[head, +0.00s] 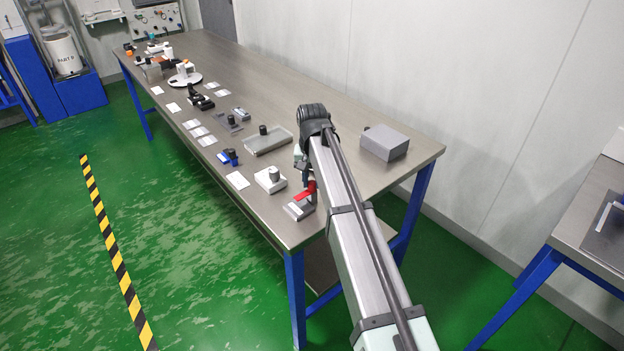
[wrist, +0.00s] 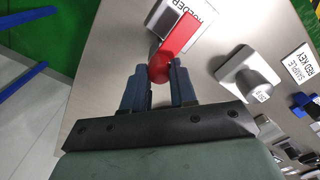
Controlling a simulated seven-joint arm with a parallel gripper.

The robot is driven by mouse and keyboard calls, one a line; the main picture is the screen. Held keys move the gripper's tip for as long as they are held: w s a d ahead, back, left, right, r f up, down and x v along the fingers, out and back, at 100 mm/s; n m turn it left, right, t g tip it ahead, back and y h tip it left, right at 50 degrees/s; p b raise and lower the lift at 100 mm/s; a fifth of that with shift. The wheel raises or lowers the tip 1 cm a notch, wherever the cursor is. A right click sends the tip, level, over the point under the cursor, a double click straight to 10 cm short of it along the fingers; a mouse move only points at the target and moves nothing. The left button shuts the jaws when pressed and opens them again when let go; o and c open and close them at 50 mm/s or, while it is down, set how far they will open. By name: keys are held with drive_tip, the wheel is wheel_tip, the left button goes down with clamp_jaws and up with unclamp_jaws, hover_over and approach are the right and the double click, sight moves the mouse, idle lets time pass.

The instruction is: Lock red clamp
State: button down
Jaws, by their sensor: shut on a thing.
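The red clamp (head: 305,190) stands near the front edge of the table, beside my arm. In the wrist view its red handle (wrist: 180,40) slants up and to the right from between my fingers. My gripper (wrist: 160,82) is shut on the near end of the red handle, one blue-grey finger on each side. The clamp sits at a grey base (head: 299,208); in the wrist view a white label with partly hidden lettering (wrist: 205,8) shows behind the handle. The arm hides part of the clamp in the head view, and whether the clamp is locked cannot be told.
A white block with a grey knob (head: 271,180) stands close to the clamp's left. A shallow tray (head: 268,141) and a grey box (head: 384,142) are farther back. A card labelled "SAMPLE RED KEY" (wrist: 302,62) lies right of the block. Several small items line the far table.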

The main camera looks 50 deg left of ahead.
sight(312, 182)
idle(0.3)
drive_tip(key=c, duration=0.9)
unclamp_jaws()
wheel_tip(312, 182, up, 14)
drive_tip(key=shift+f, duration=0.1)
idle(0.4)
